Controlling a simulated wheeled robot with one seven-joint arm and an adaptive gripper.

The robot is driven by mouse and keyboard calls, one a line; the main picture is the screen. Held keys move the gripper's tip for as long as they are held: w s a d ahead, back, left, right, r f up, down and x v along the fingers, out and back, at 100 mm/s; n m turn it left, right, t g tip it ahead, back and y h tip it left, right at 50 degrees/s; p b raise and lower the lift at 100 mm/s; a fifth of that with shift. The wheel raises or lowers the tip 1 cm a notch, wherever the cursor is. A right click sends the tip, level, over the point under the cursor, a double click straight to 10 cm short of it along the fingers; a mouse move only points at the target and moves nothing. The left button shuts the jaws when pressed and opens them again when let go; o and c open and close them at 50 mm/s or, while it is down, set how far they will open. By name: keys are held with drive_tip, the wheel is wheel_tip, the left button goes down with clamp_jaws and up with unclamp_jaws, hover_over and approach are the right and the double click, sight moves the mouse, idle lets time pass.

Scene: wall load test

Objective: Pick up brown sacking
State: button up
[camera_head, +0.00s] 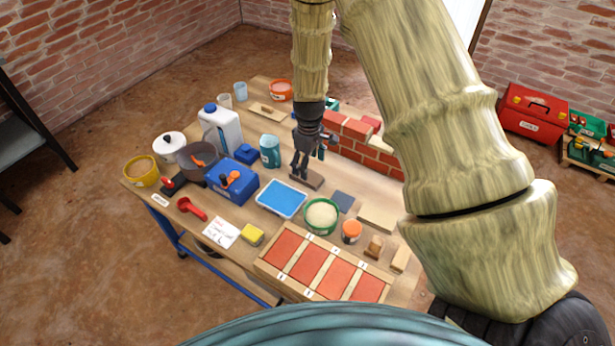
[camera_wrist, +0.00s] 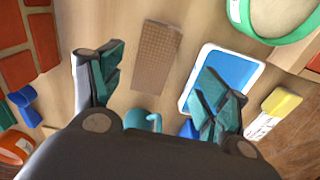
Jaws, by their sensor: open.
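The brown sacking (camera_head: 308,178) is a small flat brown rectangle on the wooden table (camera_head: 370,187), beside the brick wall. In the wrist view the brown sacking (camera_wrist: 157,57) shows a woven grid texture and lies ahead of the fingertips, in line with the gap between them. My gripper (camera_head: 301,166) points down near the sacking and hides part of it in the head view. In the wrist view my gripper (camera_wrist: 157,90) has its teal fingers spread wide with nothing between them. I cannot tell the exact height above the sacking.
A low brick wall (camera_head: 365,150) stands close to the right. A blue tray (camera_head: 281,198), a green-rimmed bowl (camera_head: 321,216) and a dark square (camera_head: 343,201) lie in front. A teal mug (camera_head: 269,151) stands to the left. Bare wood surrounds the sacking.

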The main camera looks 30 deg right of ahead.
sight(309, 176)
drive_tip(key=shift+w+f, duration=0.35)
drive_tip(key=shift+f, duration=0.25)
drive_tip(key=shift+w+f, duration=0.3)
drive_tip(key=shift+f, duration=0.25)
drive_tip(key=shift+s+d+f, duration=0.25)
drive_tip(key=shift+s+f, duration=0.15)
drive_tip(key=shift+f, duration=0.25)
drive_tip(key=shift+w+f+p, duration=0.2)
drive_tip(key=shift+f+p, duration=0.1)
drive_tip(key=shift+f, duration=1.05)
drive_tip(key=shift+s+r, duration=0.1)
drive_tip(key=c, duration=1.1)
